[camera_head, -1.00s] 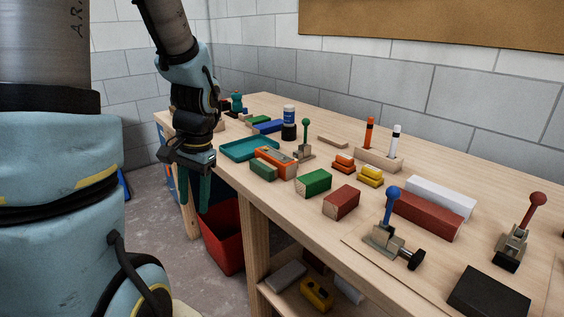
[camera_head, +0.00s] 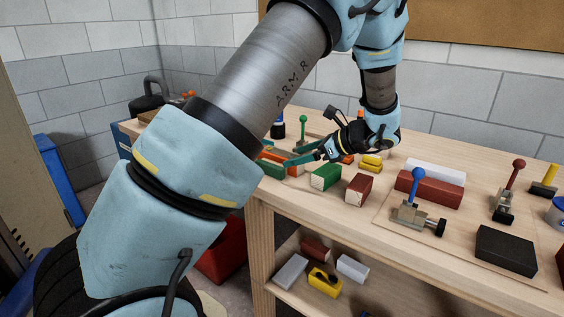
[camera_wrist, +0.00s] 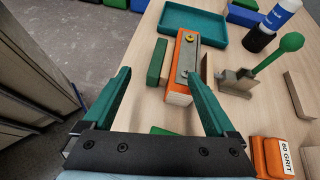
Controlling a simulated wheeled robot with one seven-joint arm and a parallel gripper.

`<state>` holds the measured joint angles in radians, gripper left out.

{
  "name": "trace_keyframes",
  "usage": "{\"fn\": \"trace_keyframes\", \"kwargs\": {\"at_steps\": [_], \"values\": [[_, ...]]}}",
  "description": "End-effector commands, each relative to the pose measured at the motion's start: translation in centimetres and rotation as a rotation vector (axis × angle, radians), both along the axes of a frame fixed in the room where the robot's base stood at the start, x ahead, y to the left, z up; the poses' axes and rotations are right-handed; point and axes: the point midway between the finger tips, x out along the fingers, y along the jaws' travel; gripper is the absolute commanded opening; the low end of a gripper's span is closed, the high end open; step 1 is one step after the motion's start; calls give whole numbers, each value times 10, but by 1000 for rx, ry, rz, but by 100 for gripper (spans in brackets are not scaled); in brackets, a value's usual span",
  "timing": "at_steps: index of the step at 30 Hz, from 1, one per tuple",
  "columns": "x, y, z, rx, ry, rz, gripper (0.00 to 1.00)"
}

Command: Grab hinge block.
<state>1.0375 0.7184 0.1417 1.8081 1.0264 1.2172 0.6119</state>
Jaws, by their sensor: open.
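The hinge block is an orange block with a grey metal plate and a brass screw (camera_wrist: 186,62), lying on the bench in the wrist view. My gripper (camera_wrist: 158,76) is open, with green fingers pointing towards the block. In the wrist view the right fingertip overlaps the block's near right edge and the left fingertip is left of it. I cannot tell whether they touch. Nothing is held.
A small dark green block (camera_wrist: 157,62) stands close left of the hinge block. Behind is a teal tray (camera_wrist: 194,22). A green-knobbed clamp (camera_wrist: 240,80) is at right. Green (camera_head: 325,177) and red (camera_head: 358,188) blocks lie near the bench's front edge.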

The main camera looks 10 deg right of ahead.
Motion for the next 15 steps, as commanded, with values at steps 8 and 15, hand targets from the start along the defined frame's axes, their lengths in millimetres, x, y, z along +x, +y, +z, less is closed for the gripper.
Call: {"fn": "trace_keyframes", "kwargs": {"at_steps": [8, 15], "values": [[0, -41, 6, 110, -37, -124, 91], [13, -32, 2, 124, -42, -132, 91]]}}
